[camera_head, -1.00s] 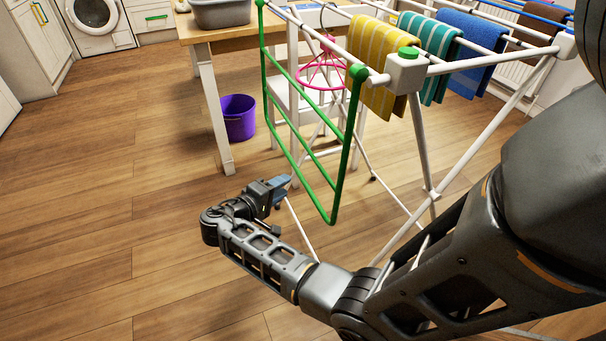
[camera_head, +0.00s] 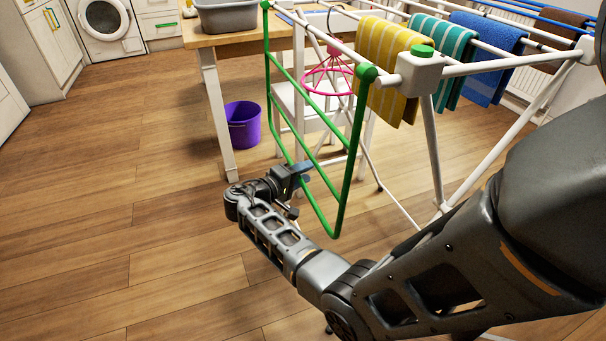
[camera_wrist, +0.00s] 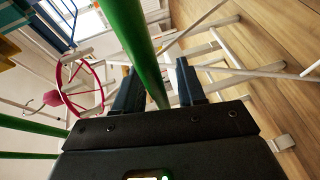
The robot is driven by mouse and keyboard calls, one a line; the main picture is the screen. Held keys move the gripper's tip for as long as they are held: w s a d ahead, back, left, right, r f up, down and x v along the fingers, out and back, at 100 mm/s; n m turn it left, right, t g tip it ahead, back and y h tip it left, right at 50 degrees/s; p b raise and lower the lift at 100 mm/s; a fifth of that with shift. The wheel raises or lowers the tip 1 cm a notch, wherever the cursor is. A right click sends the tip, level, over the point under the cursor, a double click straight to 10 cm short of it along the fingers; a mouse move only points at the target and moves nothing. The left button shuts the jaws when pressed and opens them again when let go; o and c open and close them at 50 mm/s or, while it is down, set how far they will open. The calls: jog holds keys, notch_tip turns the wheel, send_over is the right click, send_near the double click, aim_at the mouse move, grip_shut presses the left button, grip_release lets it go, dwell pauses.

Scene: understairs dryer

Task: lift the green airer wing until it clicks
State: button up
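The green airer wing (camera_head: 351,150) hangs down from the near end of the white drying airer (camera_head: 466,68), hinged at green joints along its top. My gripper (camera_head: 304,178) is at the wing's lower left part. In the wrist view, my gripper (camera_wrist: 158,88) is open, with one dark finger on each side of a green bar (camera_wrist: 146,52) of the wing. Gaps show between the bar and both fingers. A green button (camera_head: 422,51) sits on the white corner block beside the wing's hinge. The bar's lower end is hidden behind the gripper body.
Yellow, teal and blue towels hang on the airer. A pink ring hanger (camera_head: 328,80) hangs behind the wing, near a white chair (camera_head: 290,100). A wooden table (camera_head: 208,42) with a grey tub and a purple bucket (camera_head: 243,125) stand behind. The left floor is clear.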

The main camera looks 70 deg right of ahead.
grip_shut()
dwell(0.3)
dwell(0.3)
